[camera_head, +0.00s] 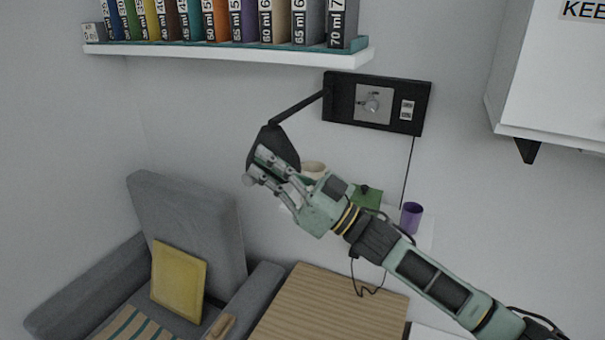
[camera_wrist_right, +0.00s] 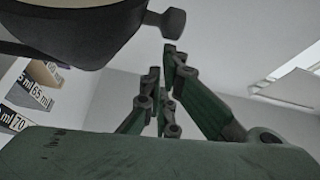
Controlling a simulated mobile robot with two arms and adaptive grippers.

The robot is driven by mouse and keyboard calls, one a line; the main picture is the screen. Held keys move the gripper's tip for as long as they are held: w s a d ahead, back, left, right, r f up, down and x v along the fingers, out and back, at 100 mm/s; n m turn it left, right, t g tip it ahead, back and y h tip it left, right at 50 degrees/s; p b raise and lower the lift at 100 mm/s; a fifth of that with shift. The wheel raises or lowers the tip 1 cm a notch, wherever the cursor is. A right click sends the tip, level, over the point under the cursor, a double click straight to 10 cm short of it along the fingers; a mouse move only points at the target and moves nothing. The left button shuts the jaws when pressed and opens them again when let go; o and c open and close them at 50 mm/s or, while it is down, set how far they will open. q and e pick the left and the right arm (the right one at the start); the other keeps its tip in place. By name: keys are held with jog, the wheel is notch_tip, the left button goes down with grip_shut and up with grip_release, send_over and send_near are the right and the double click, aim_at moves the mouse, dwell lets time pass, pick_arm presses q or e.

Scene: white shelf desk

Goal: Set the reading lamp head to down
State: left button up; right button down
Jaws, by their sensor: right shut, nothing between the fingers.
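The reading lamp has a black head (camera_head: 278,142) on a thin black arm (camera_head: 297,107) that runs up to a black wall plate (camera_head: 343,101). The head hangs at the arm's lower left end, tilted. My right gripper (camera_head: 256,166) is shut and empty, in front of the head's lower part in the head view. In the right wrist view the head (camera_wrist_right: 65,40) fills the upper left, its pale underside partly showing, with a small grey knob (camera_wrist_right: 172,22) on its side. The right fingertips (camera_wrist_right: 162,62) are just below the knob; contact cannot be told. My left gripper is out of view.
A shelf (camera_head: 230,53) with several numbered boxes is at the upper left, a white cabinet (camera_head: 545,90) at the upper right. A grey armchair (camera_head: 190,210) with a yellow cushion (camera_head: 178,280) is below left. A purple cup (camera_head: 411,217) and green object (camera_head: 366,196) are behind my right arm.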

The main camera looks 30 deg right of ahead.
pick_arm(q)
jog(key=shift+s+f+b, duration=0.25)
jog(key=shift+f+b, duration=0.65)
jog(key=shift+b, duration=0.2)
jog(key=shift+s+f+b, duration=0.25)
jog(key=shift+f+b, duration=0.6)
jog(key=shift+b, duration=0.25)
pick_arm(e)
jog(key=s+d+f, duration=0.1)
jog(key=s+d, duration=0.4)
jog(key=s, duration=0.3)
jog(key=shift+d+f, duration=0.3)
jog(key=shift+w, duration=0.1)
